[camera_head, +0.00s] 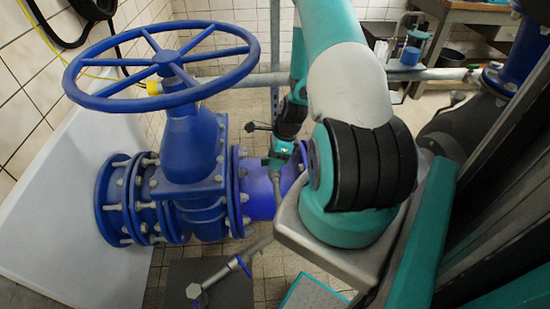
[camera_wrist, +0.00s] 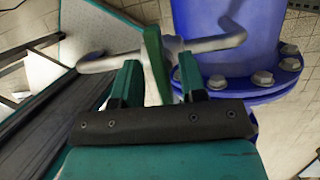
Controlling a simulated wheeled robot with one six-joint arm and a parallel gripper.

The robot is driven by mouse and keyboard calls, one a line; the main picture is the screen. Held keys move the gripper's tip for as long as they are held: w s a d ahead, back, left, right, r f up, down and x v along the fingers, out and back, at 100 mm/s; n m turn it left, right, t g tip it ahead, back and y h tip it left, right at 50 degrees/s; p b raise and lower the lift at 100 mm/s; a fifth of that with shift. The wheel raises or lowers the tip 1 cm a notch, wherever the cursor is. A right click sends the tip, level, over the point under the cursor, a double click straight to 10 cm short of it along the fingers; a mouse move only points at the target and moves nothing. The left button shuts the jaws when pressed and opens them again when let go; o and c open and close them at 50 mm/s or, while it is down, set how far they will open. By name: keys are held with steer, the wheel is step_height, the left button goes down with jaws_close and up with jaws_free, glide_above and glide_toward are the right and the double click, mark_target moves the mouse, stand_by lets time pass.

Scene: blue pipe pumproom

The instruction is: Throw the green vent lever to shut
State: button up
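The green vent lever (camera_wrist: 154,58) shows in the wrist view, on a thin grey pipe (camera_wrist: 112,62) beside the big blue pipe. It runs roughly up and down in that picture, crosswise to the grey pipe. My gripper (camera_wrist: 158,72) is open, with one teal finger on each side of the lever. A gap shows between lever and right finger; the left finger is close, and I cannot tell if it touches. In the head view my gripper (camera_head: 278,160) is small, in front of the blue pipe, and the lever cannot be made out clearly.
A big blue handwheel valve (camera_head: 190,165) with bolted flanges stands left of my gripper. A bolted blue flange (camera_wrist: 262,80) is close on the right in the wrist view. A grey pipe fitting (camera_head: 220,272) is low in front. A workbench (camera_head: 455,14) stands at the back right.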

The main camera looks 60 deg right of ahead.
steer(key=shift+d+r, duration=0.1)
steer(key=shift+r, duration=0.05)
steer(key=v, duration=1.7)
